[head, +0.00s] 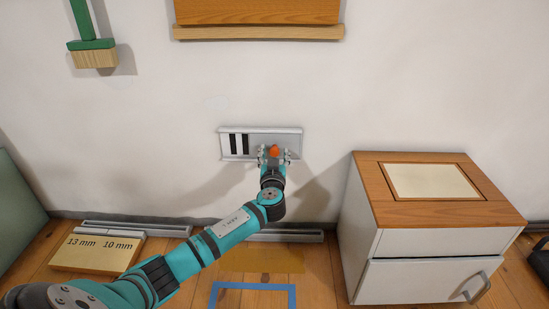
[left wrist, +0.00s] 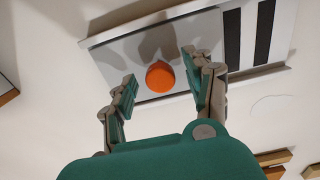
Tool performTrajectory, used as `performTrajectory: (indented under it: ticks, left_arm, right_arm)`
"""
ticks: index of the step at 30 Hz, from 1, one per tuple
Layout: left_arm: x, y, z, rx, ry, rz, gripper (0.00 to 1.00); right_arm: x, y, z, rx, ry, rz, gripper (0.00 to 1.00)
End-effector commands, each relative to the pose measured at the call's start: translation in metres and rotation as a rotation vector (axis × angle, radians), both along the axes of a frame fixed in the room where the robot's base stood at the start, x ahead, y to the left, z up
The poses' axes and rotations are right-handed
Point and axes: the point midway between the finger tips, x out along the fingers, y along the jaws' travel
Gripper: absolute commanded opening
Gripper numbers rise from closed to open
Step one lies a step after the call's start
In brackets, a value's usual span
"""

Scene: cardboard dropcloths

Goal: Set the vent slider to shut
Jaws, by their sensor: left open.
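The vent (head: 262,138) is a pale grey panel on the wall, with dark slots (head: 239,144) showing at its left end in the head view. Its orange knob (head: 274,151) is toward the right of the panel. My left gripper (head: 274,157) is open at the knob. In the left wrist view the fingers of the left gripper (left wrist: 158,74) stand on either side of the orange knob (left wrist: 160,76), with gaps between. There the dark slots (left wrist: 248,38) lie to the right of the knob. My right gripper is not in view.
A white cabinet (head: 410,280) with a wooden top stands at right. A wooden ledge (head: 258,33) is above the vent, and a green-handled brush (head: 95,57) hangs upper left. A block marked 13 mm and 10 mm (head: 95,257) lies on the floor. The wall around the vent is clear.

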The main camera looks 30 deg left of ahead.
Motion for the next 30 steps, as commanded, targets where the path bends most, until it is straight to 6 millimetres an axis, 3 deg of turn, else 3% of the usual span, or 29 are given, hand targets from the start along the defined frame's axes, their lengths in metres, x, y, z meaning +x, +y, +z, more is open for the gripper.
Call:
performTrajectory:
  ticks: [5, 14, 26, 30]
  left_arm:
    - [0.0106, 0.0068, -0.0005, 0.000, 0.000, 0.000, 0.53]
    - [0.0119, 0.0076, 0.0004, -0.001, -0.001, 0.000, 0.52]
    - [0.0117, 0.0074, 0.0002, -0.001, 0.000, 0.000, 0.00]
    - [0.0117, 0.0074, 0.0001, -0.001, 0.001, 0.000, 0.00]
  right_arm:
    - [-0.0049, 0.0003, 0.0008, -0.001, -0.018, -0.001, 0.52]
    - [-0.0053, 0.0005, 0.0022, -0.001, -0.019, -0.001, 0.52]
    - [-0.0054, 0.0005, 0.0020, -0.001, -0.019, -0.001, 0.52]
    - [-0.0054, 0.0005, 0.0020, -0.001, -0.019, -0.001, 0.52]
